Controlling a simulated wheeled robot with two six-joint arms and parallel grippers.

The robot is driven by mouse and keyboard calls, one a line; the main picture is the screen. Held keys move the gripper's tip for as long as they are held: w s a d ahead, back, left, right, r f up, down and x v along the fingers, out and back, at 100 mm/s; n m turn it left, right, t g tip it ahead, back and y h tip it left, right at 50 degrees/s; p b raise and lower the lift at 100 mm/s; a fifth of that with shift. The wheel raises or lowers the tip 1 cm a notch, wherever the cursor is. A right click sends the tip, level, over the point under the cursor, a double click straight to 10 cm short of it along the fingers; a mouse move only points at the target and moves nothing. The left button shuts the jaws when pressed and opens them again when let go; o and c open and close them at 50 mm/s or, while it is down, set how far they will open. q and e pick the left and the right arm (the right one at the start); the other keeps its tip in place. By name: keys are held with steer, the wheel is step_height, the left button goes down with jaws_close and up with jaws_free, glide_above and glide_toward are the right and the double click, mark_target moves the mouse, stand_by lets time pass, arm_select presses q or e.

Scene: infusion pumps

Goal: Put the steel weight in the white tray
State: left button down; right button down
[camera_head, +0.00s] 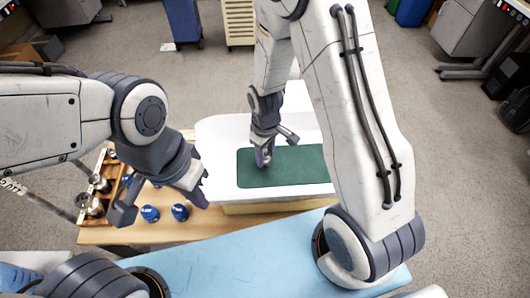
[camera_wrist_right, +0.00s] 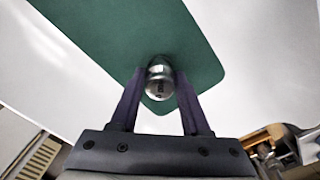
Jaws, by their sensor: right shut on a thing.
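My right gripper (camera_head: 264,158) is over the green mat on the broad white surface (camera_head: 215,135), which may be the white tray; I cannot tell whether it has a raised rim. In the right wrist view, my right gripper (camera_wrist_right: 158,95) is shut on a shiny steel weight (camera_wrist_right: 159,80). The weight is between the fingertips, with green mat behind it; I cannot tell whether it touches the mat. In the head view the weight is mostly hidden by the fingers. My left gripper (camera_head: 160,205) is open and empty at the left, with its fingers wide apart.
The green mat (camera_head: 300,165) lies on the white surface. A wooden box (camera_head: 92,222) with several steel weights stands at the left of the wooden table. Two blue-topped items (camera_head: 150,213) (camera_head: 180,212) are near my left gripper. A light blue surface (camera_head: 250,260) lies in front.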

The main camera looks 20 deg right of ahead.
steer(key=shift+f, duration=0.15)
steer(key=shift+c, duration=1.9)
jaws_free()
step_height(320, 180, up, 12)
steer(key=r+b, duration=0.1)
steer(key=s+a+r, duration=0.3)
steer(key=s+a, duration=0.1)
steer(key=s, duration=0.5)
steer(key=s+a+r+y, duration=0.1)
steer(key=s+a+r, duration=0.2)
steer(key=s, duration=0.6)
steer(key=shift+s+a+r, duration=0.2)
steer(key=shift+s+a, duration=0.1)
steer(key=shift+a, duration=0.1)
